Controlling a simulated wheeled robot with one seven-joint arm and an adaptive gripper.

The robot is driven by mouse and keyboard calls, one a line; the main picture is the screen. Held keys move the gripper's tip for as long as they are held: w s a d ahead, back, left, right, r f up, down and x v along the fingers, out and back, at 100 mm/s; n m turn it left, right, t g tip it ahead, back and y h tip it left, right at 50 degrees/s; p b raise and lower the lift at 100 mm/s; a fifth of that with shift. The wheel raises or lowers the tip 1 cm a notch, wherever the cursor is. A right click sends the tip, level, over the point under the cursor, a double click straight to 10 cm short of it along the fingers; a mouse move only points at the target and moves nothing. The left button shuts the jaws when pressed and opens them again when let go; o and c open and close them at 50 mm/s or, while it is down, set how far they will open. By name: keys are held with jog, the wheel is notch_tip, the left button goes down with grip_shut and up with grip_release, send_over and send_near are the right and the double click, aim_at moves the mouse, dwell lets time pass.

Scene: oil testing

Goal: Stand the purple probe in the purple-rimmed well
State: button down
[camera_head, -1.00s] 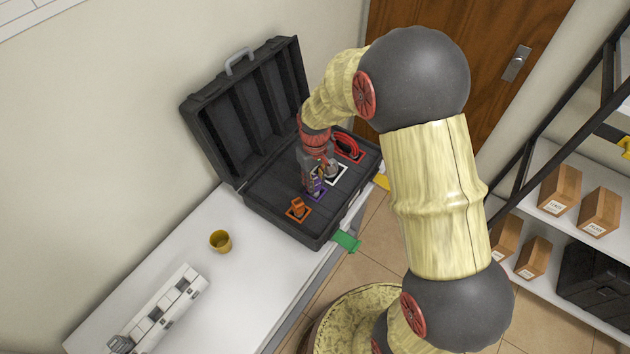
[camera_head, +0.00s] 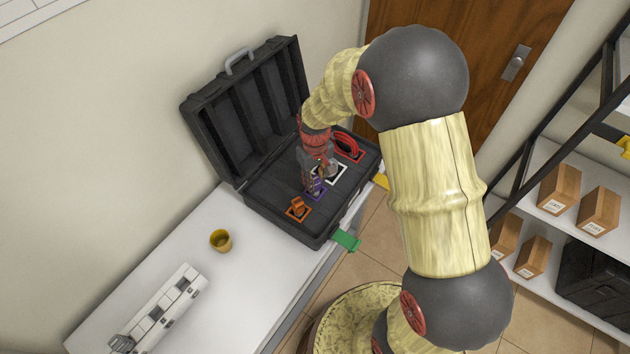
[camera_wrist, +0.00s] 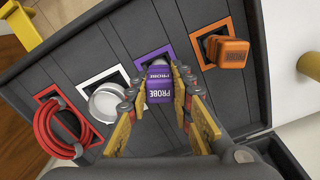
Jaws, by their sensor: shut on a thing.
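The purple probe (camera_wrist: 158,82) is a block with white PROBE lettering, between my two fingers in the wrist view. My gripper (camera_wrist: 157,92) is shut on it. The purple-rimmed well (camera_wrist: 147,57) is a dark opening in the case floor, directly behind the probe in this view. The probe hides much of the opening, so I cannot tell how deep it sits. In the head view my gripper (camera_head: 313,172) points down over the purple rim (camera_head: 322,193), and the probe there is mostly hidden.
The open black case (camera_head: 268,210) stands on a white table (camera_head: 175,250). Beside the purple well are an orange probe (camera_wrist: 228,52) in an orange-rimmed well, a white-rimmed well (camera_wrist: 97,73) with a round white item, and a red coil (camera_wrist: 52,128).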

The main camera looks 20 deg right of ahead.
jog(key=shift+f, duration=0.6)
dwell(0.7)
jog(key=c, duration=1.8)
grip_release()
jog(key=shift+c, duration=0.2)
jog(key=shift+r+p, duration=3.8)
jog(key=shift+r, duration=1.8)
jog(key=shift+f, duration=0.1)
